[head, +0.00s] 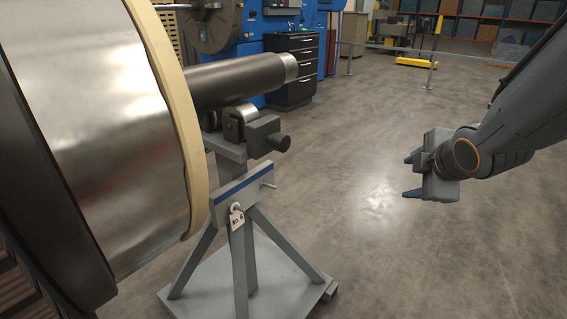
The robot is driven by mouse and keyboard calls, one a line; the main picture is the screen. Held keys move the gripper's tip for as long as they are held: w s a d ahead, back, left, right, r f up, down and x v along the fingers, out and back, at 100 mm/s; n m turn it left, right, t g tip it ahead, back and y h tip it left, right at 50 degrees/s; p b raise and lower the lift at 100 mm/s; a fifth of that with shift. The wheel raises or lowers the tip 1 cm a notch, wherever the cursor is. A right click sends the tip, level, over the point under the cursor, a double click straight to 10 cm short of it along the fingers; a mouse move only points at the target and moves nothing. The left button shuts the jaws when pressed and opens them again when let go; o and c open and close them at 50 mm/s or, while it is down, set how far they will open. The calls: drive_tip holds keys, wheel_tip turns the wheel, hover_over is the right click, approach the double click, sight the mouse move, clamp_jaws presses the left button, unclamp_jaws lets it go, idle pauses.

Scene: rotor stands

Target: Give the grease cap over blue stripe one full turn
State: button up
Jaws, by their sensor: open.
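The grease cap (284,143) is a small dark round knob on the right end of a grey block at the top of a grey stand. The blue stripe (245,181) runs along the stand's crossplate below it. My gripper (409,175) is open and empty at the right, its two fingers pointing left. It hangs in the air, well apart from the cap and to its right in the picture. Nothing hides the cap.
A large metal rotor (115,110) fills the left, its dark shaft (235,82) above the stand's roller (240,120). A tag (237,217) hangs on the stand, below a short pin (269,185). The stand's base plate (205,292) spreads wide. Open floor (380,260) lies right.

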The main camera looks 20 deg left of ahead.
drive_tip(key=w+a+n+t+y+b, duration=0.2)
drive_tip(key=w+a+n+y+b, duration=0.15)
drive_tip(key=a+n, duration=0.4)
drive_tip(key=n+g+y+b, duration=0.4)
drive_tip(key=n+y+b, duration=0.7)
drive_tip(key=n, duration=1.2)
approach(286, 144)
drive_tip(key=x, duration=0.4)
drive_tip(key=shift+w+a+f, duration=0.15)
drive_tip(key=shift+w+a, duration=0.05)
drive_tip(key=b+x, duration=0.1)
drive_tip(key=x, duration=0.6)
drive_tip(key=c, duration=1)
drive_tip(key=shift+c, duration=0.2)
